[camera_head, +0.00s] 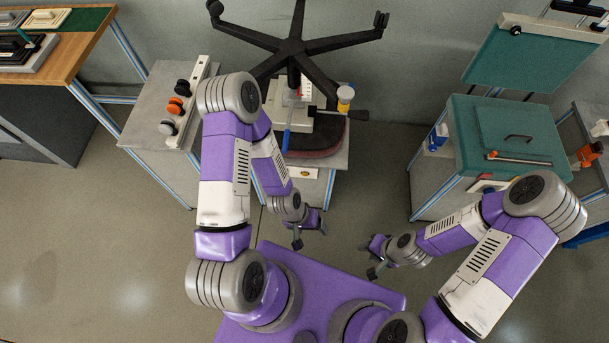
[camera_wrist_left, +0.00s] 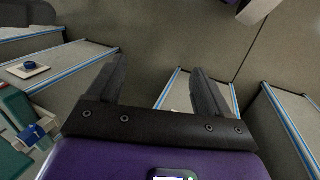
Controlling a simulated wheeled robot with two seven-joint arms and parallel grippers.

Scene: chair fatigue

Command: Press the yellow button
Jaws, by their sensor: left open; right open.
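A small yellow mark (camera_head: 305,174) shows on that stand's front. Several round knobs, one of them orange (camera_head: 175,105), sit along a white bar on the left cabinet. My left gripper (camera_head: 311,236) is open and empty, in front of the middle stand and apart from it. Its spread fingers also show in the left wrist view (camera_wrist_left: 158,66).
A black star-shaped chair base (camera_head: 293,47) hangs upside down over the middle stand (camera_head: 318,185). A teal-topped cabinet (camera_head: 510,140) stands at the right, a wooden-edged table (camera_head: 75,50) at the far left. Floor is clear between the stands. A blue round button (camera_wrist_left: 30,66) shows in the left wrist view.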

